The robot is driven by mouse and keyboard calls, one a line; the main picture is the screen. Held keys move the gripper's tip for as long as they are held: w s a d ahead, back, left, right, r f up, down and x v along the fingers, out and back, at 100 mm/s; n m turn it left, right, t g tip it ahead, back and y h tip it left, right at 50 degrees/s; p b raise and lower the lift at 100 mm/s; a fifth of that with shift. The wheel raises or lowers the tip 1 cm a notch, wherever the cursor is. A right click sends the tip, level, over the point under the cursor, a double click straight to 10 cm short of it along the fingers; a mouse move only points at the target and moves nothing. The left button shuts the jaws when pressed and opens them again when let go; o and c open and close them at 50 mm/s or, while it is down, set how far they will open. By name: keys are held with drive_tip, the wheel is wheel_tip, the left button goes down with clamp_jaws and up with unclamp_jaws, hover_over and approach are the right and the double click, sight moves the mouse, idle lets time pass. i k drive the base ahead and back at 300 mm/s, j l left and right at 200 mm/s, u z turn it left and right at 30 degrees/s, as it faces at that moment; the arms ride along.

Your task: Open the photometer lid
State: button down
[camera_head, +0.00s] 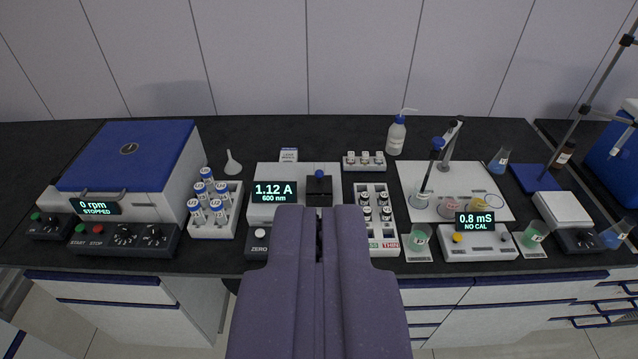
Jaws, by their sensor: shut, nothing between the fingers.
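The photometer (268,172) is a white box on the black bench, with a display reading 1.12 A, 600 nm and a white ZERO button on its front. On its right part sits a small black lid (320,188) with a blue knob (319,174) on top; the lid looks closed. My gripper (319,212) is purple, shut and empty. It appears in front of the photometer, below the lid in the picture, and hides part of the photometer's front. I cannot tell its exact height or distance from the lid.
Left of the photometer stand a rack of capped vials (210,212) and a blue-lidded centrifuge (131,157). To its right are a vial rack (390,243) and a conductivity meter (478,242) with beakers. A funnel (233,163) and a wash bottle (396,136) stand behind.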

sight(318, 182)
drive_tip(key=i+z, duration=0.15)
drive_tip(key=i, duration=0.45)
drive_tip(key=i+j+z, duration=0.1)
drive_tip(key=i, duration=0.45)
drive_tip(key=i+j+z, duration=0.15)
drive_tip(key=i, duration=0.45)
drive_tip(key=j, duration=0.1)
